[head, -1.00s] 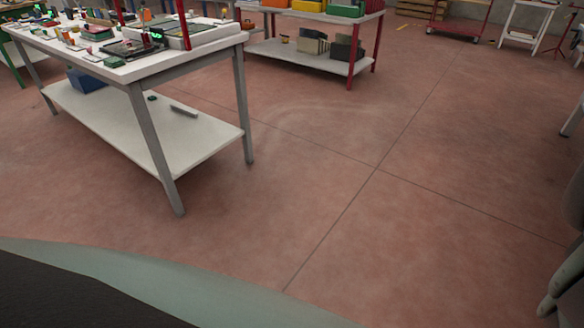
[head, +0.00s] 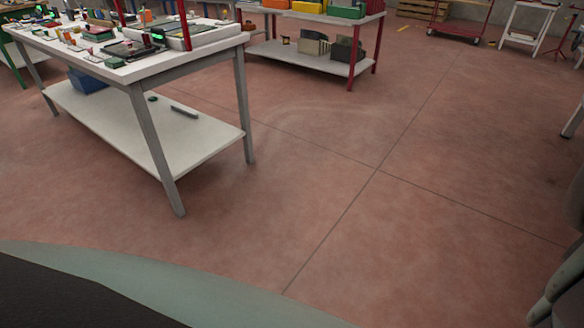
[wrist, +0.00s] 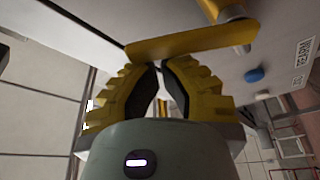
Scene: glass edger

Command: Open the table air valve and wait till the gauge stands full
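My gripper (wrist: 158,66) has yellow stepped fingers with dark pads. Its tips nearly meet, right at the lever's lower edge near its left end. I cannot tell whether they touch it. Nothing shows held between the fingers. No gauge can be made out in either view. The head view shows neither the lever nor my gripper's fingers.
The red floor (head: 400,150) in the middle is clear.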

